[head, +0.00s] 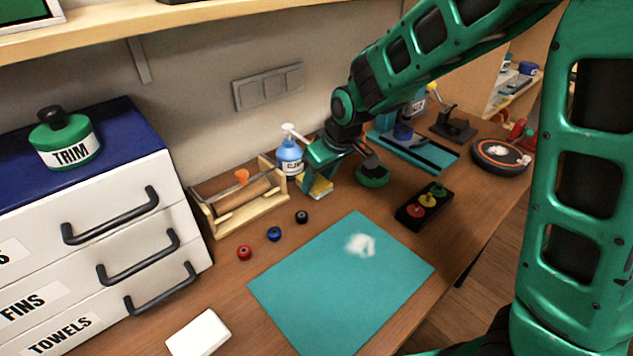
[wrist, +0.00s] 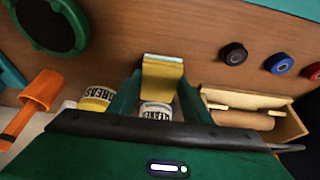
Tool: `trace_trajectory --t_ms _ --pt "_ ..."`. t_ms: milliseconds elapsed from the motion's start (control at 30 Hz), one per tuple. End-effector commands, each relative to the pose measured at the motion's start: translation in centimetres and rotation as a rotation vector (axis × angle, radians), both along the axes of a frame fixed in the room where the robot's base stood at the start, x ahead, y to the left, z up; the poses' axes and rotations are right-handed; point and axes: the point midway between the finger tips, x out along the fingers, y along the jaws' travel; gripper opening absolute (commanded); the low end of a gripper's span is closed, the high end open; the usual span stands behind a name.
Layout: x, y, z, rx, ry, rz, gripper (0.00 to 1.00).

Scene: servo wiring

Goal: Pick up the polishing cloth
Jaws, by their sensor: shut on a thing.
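My gripper (head: 318,178) is at the back of the desk, just right of the wooden roll holder, pointing down. It is shut on a yellow folded piece (head: 321,188) that looks like the polishing cloth. In the wrist view the yellow cloth (wrist: 162,80) sits between the two green fingers, with a pale edge along its far end. The fingers hide part of its sides. I cannot tell whether its lower edge touches the desk.
The roll holder (head: 252,212) and a blue bottle (head: 289,158) stand close by the gripper. Red, blue and black spools (head: 273,234) lie in front. A teal mat (head: 325,290) with a white patch covers the desk's front. Drawers (head: 110,215) stand left.

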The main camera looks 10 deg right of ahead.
Motion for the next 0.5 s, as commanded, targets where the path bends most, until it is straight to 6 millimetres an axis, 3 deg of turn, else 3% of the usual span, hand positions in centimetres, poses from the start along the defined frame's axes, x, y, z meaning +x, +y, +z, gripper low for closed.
trace_trajectory --t_ms 267,500 --pt "-0.3 -0.2 0.7 0.001 -0.001 -0.001 0.20" --pt "-0.2 -0.2 4.0 0.002 -0.005 0.000 0.20"
